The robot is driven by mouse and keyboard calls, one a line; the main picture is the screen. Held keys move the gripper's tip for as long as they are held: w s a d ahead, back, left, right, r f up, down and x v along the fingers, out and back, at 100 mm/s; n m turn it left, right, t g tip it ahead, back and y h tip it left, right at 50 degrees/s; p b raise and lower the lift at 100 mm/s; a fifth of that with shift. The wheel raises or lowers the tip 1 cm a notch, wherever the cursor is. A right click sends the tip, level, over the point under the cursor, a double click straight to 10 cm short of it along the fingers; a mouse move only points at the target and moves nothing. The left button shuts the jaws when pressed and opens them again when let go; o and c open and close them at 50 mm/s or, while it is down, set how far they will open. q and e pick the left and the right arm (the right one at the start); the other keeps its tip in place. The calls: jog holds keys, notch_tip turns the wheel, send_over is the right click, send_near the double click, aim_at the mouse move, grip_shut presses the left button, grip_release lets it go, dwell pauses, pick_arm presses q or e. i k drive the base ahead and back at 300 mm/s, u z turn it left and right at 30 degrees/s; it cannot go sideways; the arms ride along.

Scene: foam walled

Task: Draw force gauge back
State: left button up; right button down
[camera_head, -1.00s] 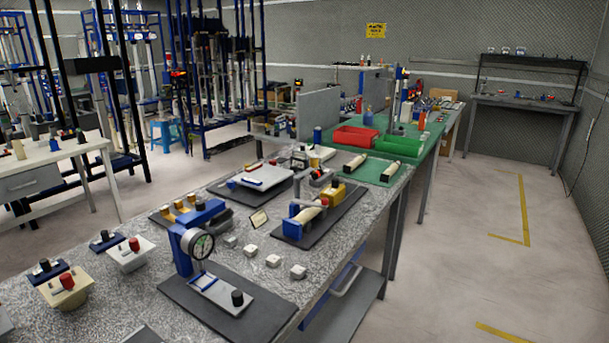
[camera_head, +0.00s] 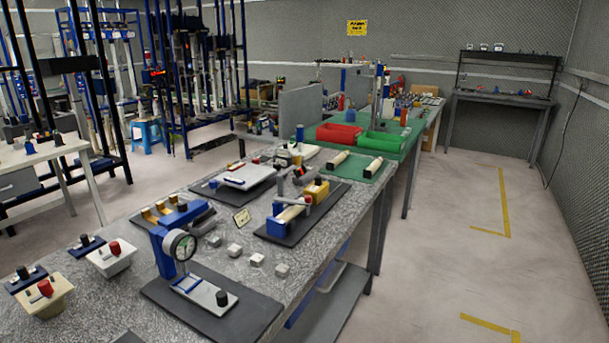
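A force gauge with a round white dial (camera_head: 181,246) is mounted on a blue stand (camera_head: 163,252) in the head view. The stand is on a dark base plate (camera_head: 240,316) near the front edge of the speckled grey workbench. A pale slide plate (camera_head: 196,287) with a black knob (camera_head: 222,298) lies on the base plate, in front of the dial. Neither of my grippers shows in this view, and nothing is seen touching the gauge.
Several small grey blocks (camera_head: 257,259) lie behind the gauge plate. Control boxes with red knobs (camera_head: 111,257) stand to its left. Other fixtures (camera_head: 292,213) and red (camera_head: 339,134) and green bins (camera_head: 380,143) are farther back. The floor right of the bench (camera_head: 430,250) is open.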

aim_at(318, 189)
jog(key=z, duration=1.35)
jog(key=i, duration=1.1)
jog(key=u, duration=1.1)
